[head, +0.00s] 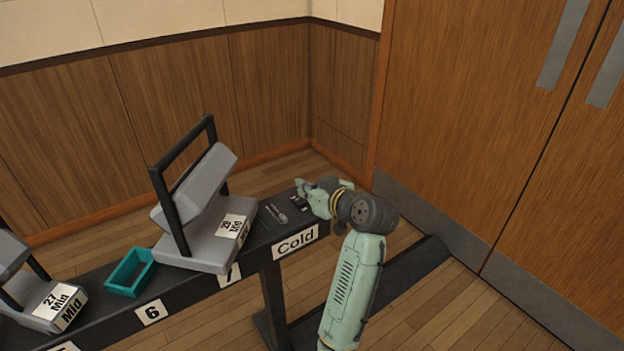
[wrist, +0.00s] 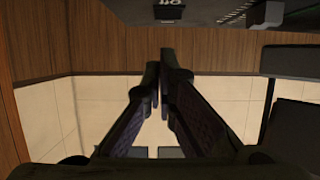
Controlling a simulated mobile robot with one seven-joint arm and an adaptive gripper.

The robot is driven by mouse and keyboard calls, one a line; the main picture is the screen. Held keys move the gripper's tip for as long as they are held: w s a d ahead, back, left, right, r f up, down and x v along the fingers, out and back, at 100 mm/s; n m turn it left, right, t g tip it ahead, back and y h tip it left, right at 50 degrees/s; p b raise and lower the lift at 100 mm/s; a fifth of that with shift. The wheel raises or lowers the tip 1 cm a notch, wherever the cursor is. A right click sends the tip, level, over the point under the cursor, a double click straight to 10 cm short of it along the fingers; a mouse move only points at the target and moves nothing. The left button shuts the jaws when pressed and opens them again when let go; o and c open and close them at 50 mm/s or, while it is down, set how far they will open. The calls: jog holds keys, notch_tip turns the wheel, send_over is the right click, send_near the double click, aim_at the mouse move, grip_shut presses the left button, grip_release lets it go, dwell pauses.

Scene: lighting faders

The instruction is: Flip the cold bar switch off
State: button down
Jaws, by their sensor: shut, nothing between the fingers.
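The cold bar is a dark beam (head: 262,232) with a white "Cold" label (head: 296,240) on its front near its right end. A small black part with pale marks (head: 298,203), likely the switch, sits on top near that end, partly beside my gripper. In the wrist view, a small black block with pale marks (wrist: 168,12) shows at the top edge; it looks like the same part, its lever position unclear. My gripper (head: 302,187) is over the bar's right end. In the wrist view its fingers (wrist: 160,62) are together and empty; contact with the switch cannot be told.
A teal tray (head: 131,272) and another lamp, "27 Mid" (head: 45,305), are farther left. Wooden doors (head: 470,130) are at right, wood panelling (head: 215,85) behind.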

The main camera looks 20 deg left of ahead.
jog(key=shift+s+f, duration=0.1)
jog(key=shift+f, duration=0.75)
